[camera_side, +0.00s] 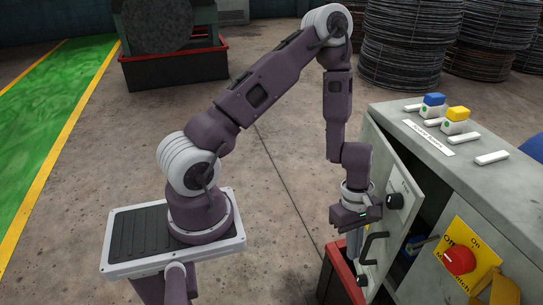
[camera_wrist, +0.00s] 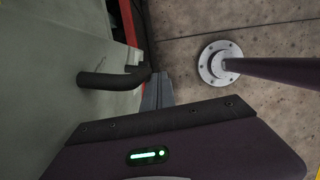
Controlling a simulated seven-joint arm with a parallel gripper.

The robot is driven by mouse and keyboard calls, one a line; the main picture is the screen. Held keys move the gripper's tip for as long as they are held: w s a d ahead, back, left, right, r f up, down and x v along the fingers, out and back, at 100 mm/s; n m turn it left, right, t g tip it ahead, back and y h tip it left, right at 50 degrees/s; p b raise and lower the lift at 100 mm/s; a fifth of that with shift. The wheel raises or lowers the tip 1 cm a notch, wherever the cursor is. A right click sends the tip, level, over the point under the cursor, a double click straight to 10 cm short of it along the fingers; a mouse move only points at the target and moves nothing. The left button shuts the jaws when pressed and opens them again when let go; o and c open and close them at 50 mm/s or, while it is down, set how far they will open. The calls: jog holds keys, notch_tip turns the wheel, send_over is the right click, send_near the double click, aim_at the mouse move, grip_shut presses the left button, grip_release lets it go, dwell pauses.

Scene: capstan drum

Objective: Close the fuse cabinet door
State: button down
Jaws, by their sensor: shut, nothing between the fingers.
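The fuse cabinet door (camera_side: 400,178) is a pale grey-green panel that stands ajar, with the dark cabinet interior showing to its right. It has a black bar handle (camera_side: 372,246) on its outer face. In the wrist view the door (camera_wrist: 50,60) fills the left, and the handle (camera_wrist: 108,80) sticks out from it. My gripper (camera_side: 353,255) points down outside the door, beside the handle. In the wrist view its fingertips (camera_wrist: 158,78) are together and empty, close to the handle's end. I cannot tell whether they touch it.
The grey cabinet (camera_side: 460,165) carries blue and yellow switches on top and a red rotary knob (camera_side: 459,261) on a yellow plate. A red-edged dark base (camera_side: 340,270) lies under the door. Wire coils (camera_side: 405,45) stand behind.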

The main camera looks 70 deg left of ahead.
aim_at(384, 248)
jog(key=w+n, duration=0.1)
jog(key=w+d+n, duration=0.1)
jog(key=w+n, duration=0.1)
jog(key=w+d+n+t, duration=0.1)
jog(key=w, duration=0.1)
jog(key=shift+w+d+r+n+y, duration=0.1)
jog(key=shift+w+d+n+y, duration=0.05)
jog(key=shift+w+n, duration=0.4)
jog(key=shift+w+d+n+y, duration=0.1)
jog(key=shift+w+n+y, duration=0.05)
jog(key=shift+w+n, duration=0.35)
